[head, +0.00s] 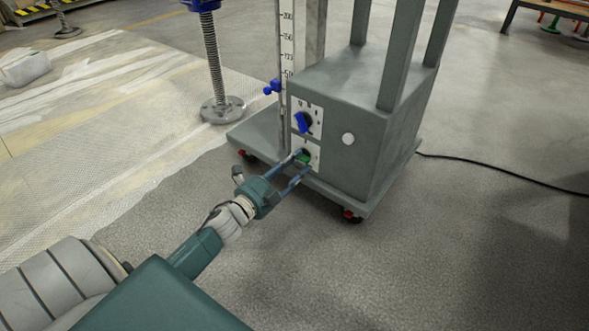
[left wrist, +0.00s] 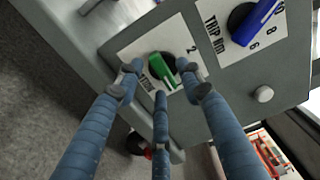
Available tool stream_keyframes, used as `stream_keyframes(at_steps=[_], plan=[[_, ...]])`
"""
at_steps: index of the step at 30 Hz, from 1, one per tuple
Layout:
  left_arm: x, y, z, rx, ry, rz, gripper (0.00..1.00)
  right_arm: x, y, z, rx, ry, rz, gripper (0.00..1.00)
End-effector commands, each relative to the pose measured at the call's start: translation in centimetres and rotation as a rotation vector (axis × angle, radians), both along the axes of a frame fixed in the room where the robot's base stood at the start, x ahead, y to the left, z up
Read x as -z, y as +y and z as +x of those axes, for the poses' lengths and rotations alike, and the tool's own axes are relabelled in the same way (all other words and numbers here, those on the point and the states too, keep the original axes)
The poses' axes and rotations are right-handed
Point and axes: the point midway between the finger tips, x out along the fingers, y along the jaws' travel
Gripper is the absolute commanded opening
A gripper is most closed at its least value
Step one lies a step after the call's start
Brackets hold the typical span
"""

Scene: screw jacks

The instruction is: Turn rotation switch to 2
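The rotation switch with a green handle (head: 303,158) is on the lower white label plate of a grey wheeled cabinet (head: 331,95). In the left wrist view, the green handle (left wrist: 163,69) sits on a black round base, with a printed 2 near it. My left gripper (head: 299,165) is in front of this switch, its blue fingers spread around the handle with gaps between them. In the left wrist view, the left gripper (left wrist: 165,85) shows three fingers; I cannot tell whether any touches the handle. My right gripper is not in view.
A second switch with a blue handle (head: 304,122) sits just above. A round white button (head: 348,139) is to its right. A screw jack (head: 213,65) stands left of the cabinet. A black cable (head: 490,173) runs right along the floor.

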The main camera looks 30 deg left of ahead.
Motion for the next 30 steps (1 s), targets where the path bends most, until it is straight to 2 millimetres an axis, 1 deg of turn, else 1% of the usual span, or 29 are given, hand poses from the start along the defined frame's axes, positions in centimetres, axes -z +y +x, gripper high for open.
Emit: stream_keyframes(at_steps=[3, 9, 11, 12, 14, 15, 23, 26, 30], plan=[[0.0, 0.0, 0.3, 0.000, 0.001, -0.001, 0.38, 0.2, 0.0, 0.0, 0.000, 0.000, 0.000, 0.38], [0.0, 0.0, 0.3, -0.001, 0.001, -0.001, 0.38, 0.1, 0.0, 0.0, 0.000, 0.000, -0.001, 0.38], [0.0, 0.0, 0.3, -0.001, 0.001, -0.001, 0.28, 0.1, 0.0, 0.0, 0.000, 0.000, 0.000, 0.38], [0.0, 0.0, 0.3, -0.001, 0.001, -0.001, 0.20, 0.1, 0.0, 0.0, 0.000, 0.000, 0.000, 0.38], [0.0, 0.0, 0.3, 0.000, 0.001, -0.001, 0.08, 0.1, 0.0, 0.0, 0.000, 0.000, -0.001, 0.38], [0.0, 0.0, 0.3, 0.000, 0.001, -0.001, 0.00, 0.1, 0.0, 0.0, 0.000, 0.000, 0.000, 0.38], [-0.1, 0.0, 0.3, 0.000, 0.002, -0.011, 0.00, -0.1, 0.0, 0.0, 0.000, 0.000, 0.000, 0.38], [-0.2, -0.1, 0.3, -0.001, 0.004, -0.035, 0.00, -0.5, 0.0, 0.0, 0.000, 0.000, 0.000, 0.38], [-0.3, -0.1, 0.3, -0.002, 0.010, -0.098, 0.00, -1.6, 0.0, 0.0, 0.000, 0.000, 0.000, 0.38]])
